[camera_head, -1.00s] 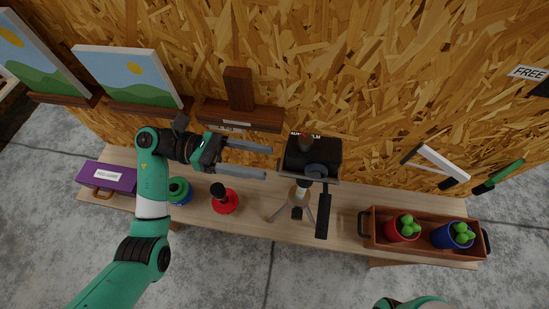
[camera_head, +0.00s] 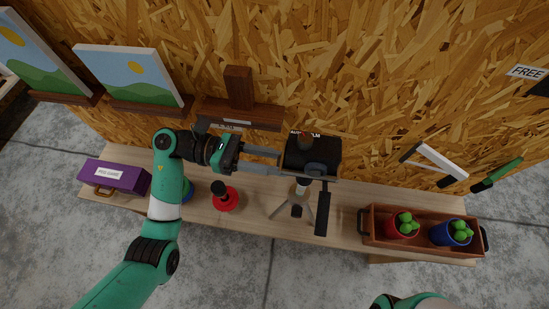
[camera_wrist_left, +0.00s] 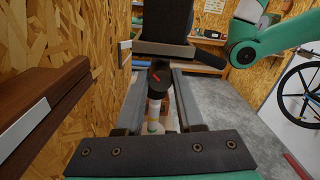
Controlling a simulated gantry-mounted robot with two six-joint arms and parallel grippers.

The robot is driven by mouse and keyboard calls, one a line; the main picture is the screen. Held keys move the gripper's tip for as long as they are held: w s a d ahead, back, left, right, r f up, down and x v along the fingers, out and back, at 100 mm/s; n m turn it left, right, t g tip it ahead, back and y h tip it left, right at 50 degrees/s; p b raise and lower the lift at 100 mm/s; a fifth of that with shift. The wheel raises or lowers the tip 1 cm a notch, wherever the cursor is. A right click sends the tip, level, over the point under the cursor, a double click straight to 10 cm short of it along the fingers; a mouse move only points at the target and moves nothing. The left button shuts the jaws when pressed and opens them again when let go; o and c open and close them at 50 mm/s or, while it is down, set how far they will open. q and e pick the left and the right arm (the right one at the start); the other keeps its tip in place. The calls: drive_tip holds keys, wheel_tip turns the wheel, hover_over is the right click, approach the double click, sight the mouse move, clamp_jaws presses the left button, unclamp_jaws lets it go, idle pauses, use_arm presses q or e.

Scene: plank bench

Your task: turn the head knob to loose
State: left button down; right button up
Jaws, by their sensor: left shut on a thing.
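A black camera (camera_head: 318,150) sits on a tripod (camera_head: 297,207) on the bench, with a black pan handle (camera_head: 321,218) hanging down in front. In the left wrist view, the dark round head knob (camera_wrist_left: 159,76) with a red mark faces me, below the camera plate (camera_wrist_left: 165,48). My left gripper (camera_head: 281,164) reaches in from the left, at the tripod head. In the left wrist view, its fingers (camera_wrist_left: 159,86) stand on either side of the knob and are shut on it. The knob is hidden in the head view. My right gripper is out of view.
A red knobbed object (camera_head: 226,200) stands left of the tripod, near a purple box (camera_head: 116,178). A wooden tray (camera_head: 369,237) with a red and a blue pot stands at the right. The chipboard wall (camera_head: 390,90) rises behind the bench.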

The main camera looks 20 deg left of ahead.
use_arm(q)
drive_tip(key=n+p, duration=0.1)
drive_tip(key=n, duration=0.3)
drive_tip(key=c, duration=0.5)
unclamp_jaws()
